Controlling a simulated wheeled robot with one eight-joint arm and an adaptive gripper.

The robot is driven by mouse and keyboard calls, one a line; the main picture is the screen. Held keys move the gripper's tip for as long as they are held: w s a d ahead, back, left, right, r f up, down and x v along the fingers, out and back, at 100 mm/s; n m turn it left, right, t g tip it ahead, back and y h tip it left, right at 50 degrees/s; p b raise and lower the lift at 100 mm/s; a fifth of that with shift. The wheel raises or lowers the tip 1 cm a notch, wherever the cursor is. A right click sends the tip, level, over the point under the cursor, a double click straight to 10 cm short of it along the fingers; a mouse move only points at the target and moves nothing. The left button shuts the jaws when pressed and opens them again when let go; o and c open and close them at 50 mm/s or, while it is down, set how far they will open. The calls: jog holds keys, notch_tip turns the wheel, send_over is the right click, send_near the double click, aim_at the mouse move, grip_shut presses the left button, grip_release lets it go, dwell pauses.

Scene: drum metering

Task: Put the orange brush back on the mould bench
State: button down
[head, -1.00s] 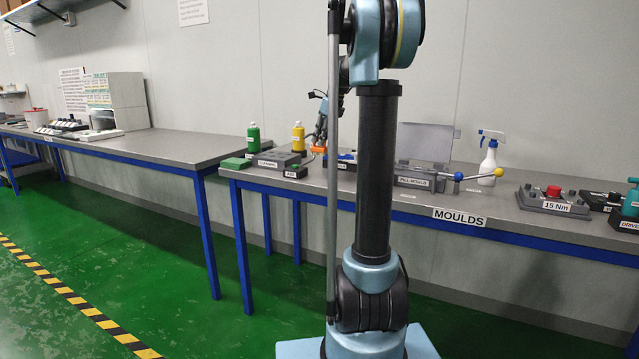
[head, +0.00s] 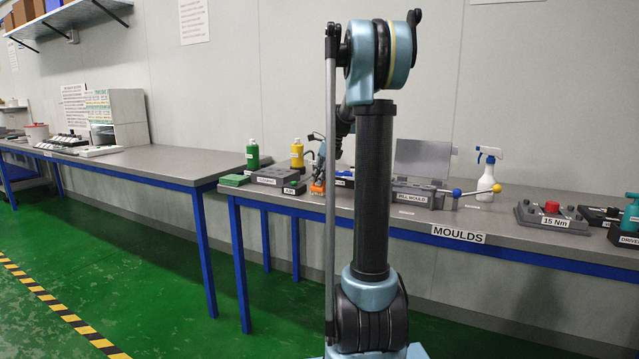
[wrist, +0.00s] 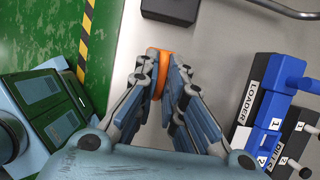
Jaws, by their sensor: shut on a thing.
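The orange brush (head: 317,187) shows low beside the front part of the mould bench (head: 400,213), left of centre in the head view. My gripper (head: 318,176) is above it, partly hidden by my own arm. In the wrist view my gripper (wrist: 160,85) is shut on the orange brush (wrist: 155,54), whose orange end shows between the fingertips. The pale bench top lies beneath it. I cannot tell whether the brush touches the bench.
A black labelled block (head: 294,188) stands just left of the brush. A blue and black loader unit (wrist: 262,88) is to the right in the wrist view. Yellow (head: 297,154) and green (head: 252,154) bottles stand behind. The pill mould (head: 420,192) is further right.

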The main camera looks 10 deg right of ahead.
jog(key=shift+f, duration=0.55)
jog(key=c, duration=1.7)
grip_release()
jog(key=v, duration=1.2)
